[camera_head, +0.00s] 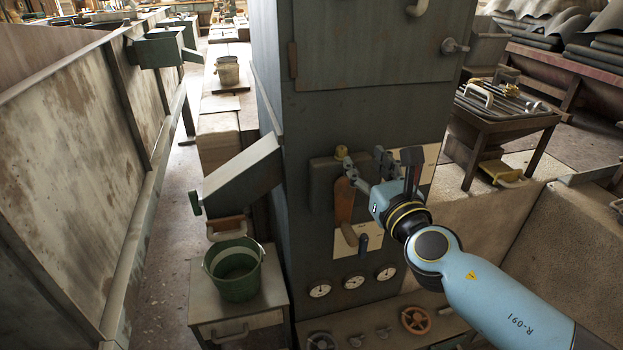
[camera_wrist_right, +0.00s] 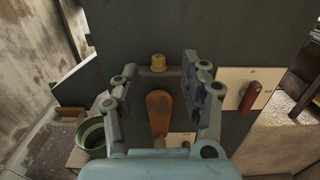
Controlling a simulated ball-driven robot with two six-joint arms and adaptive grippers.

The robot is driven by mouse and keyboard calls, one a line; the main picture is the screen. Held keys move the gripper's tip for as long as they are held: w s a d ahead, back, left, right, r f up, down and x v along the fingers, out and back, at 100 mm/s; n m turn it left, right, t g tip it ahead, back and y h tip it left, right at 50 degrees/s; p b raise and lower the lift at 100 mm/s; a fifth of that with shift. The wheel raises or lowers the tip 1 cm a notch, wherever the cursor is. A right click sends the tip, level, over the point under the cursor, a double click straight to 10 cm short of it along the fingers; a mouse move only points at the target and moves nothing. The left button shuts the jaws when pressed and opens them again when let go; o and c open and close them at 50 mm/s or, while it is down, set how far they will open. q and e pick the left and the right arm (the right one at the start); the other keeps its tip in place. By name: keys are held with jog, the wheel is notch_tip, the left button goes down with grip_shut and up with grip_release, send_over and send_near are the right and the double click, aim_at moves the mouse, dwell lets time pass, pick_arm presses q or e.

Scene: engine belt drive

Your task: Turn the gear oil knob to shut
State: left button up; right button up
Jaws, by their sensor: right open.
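No knob label is readable, so I cannot tell which control is the gear oil knob. A red knob on a white plate (camera_wrist_right: 250,96) sits right of my gripper in the wrist view; in the head view my gripper hides it. An orange-brown lever (camera_head: 344,201) hangs on the dark cabinet front, below a yellow cap (camera_head: 341,152). My right gripper (camera_head: 366,168) is open in front of the cabinet. In the wrist view its fingers (camera_wrist_right: 158,75) stand either side of the lever (camera_wrist_right: 159,112), apparently without touching it. My left gripper is not in view.
Below are a lower white plate (camera_head: 373,240) with a small knob, gauges (camera_head: 353,282) and a red handwheel (camera_head: 415,320). A green bucket (camera_head: 236,269) stands at left under a slanted chute (camera_head: 243,178). A table with rods (camera_head: 507,106) stands at right.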

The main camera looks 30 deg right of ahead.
aim_at(344, 151)
jog(key=w+f, duration=0.1)
jog(key=w, duration=0.1)
jog(key=w+d, duration=0.1)
jog(key=w, duration=0.2)
jog(key=w+f, duration=0.1)
jog(key=w, duration=0.2)
jog(key=shift+w+d+f, duration=0.1)
jog(key=shift+d+f, duration=0.15)
jog(key=shift+f, duration=0.1)
jog(key=shift+w+d, duration=0.1)
jog(key=shift+w, duration=0.5)
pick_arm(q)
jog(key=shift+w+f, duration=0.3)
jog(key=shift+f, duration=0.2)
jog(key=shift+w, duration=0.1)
pick_arm(e)
jog(key=shift+c, duration=0.9)
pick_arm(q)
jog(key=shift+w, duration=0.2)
pick_arm(e)
grip_shut()
